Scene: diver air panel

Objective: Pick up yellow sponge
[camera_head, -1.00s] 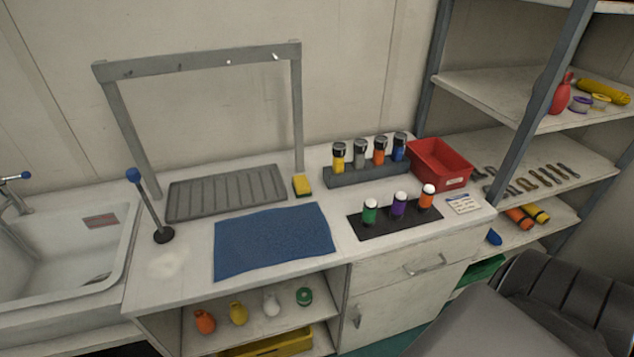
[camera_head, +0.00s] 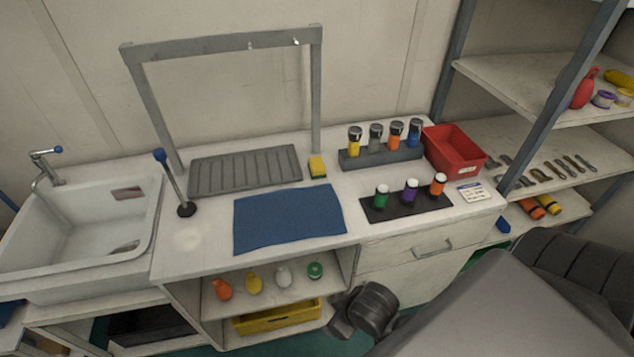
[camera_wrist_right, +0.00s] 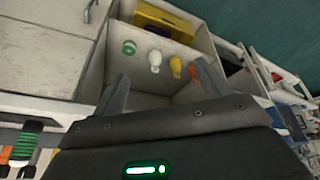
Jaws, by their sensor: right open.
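The yellow sponge (camera_head: 317,166) with a green underside sits on the white counter, just right of the grey ribbed drain tray (camera_head: 245,172) and behind the blue mat (camera_head: 288,219). It stands beside the foot of the grey frame's right post. In the right wrist view my right gripper (camera_wrist_right: 165,90) is open and empty, its two fingers apart before the open shelf under the counter. The sponge cannot be made out in that view. My left gripper is not in view.
A grey frame (camera_head: 220,43) rises over the drain tray. A blue-knobbed lever (camera_head: 173,184) stands left of the mat. Bottles stand in a rack (camera_head: 380,158) and on a black mat (camera_head: 406,205). A red bin (camera_head: 454,151) and sink (camera_head: 88,230) flank the counter.

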